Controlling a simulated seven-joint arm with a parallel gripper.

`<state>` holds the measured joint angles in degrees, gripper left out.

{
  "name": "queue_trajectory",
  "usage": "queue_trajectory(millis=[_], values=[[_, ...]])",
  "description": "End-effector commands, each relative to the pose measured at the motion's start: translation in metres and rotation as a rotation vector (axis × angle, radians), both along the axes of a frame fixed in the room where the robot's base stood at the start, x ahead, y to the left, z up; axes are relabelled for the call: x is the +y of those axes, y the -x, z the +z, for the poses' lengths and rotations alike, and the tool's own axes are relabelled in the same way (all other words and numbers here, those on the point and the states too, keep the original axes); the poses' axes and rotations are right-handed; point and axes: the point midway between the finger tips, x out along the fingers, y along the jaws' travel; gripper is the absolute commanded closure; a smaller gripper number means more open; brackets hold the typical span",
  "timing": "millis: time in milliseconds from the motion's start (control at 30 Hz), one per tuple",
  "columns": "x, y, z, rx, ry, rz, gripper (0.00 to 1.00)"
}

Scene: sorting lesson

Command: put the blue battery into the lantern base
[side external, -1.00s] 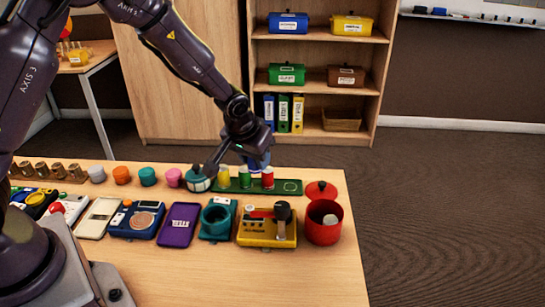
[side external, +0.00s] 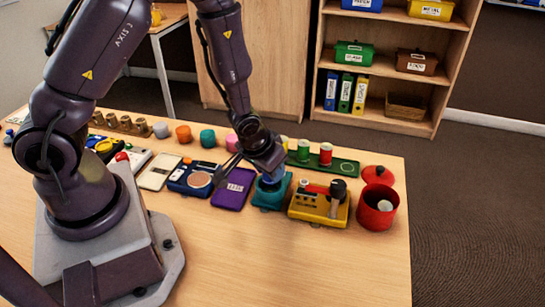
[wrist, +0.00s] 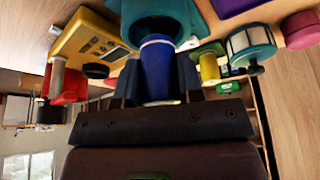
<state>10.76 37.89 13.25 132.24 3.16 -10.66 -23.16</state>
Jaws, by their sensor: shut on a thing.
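My gripper (side external: 268,168) is shut on the blue battery, with its jaws pointing down over the lantern base. The blue battery (wrist: 160,72) is held between the fingers in the wrist view; a little of its blue shows in the side view (side external: 273,179). The teal lantern base (side external: 270,197) has a round cup, also in the wrist view (wrist: 155,8). The battery's far end is at the cup's mouth; I cannot tell whether it is inside. The teal lantern top (wrist: 250,46) stands apart, to the right in the wrist view.
A green tray (side external: 345,166) behind holds yellow, green (side external: 303,151) and red (side external: 326,154) batteries. A purple case (side external: 232,189) is left of the base, a yellow device (side external: 318,207) close on its right. A red pot (side external: 376,215) stands farther right. The front table is clear.

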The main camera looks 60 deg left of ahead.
Motion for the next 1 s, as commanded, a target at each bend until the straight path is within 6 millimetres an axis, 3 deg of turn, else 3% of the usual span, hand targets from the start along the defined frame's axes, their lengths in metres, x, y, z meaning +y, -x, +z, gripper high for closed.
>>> queue_trajectory(millis=[333, 1000], values=[[0.000, -0.001, -0.026, 0.000, 0.000, 0.001, 0.92], [-0.002, -0.003, -0.028, -0.008, 0.006, 0.003, 0.92]])
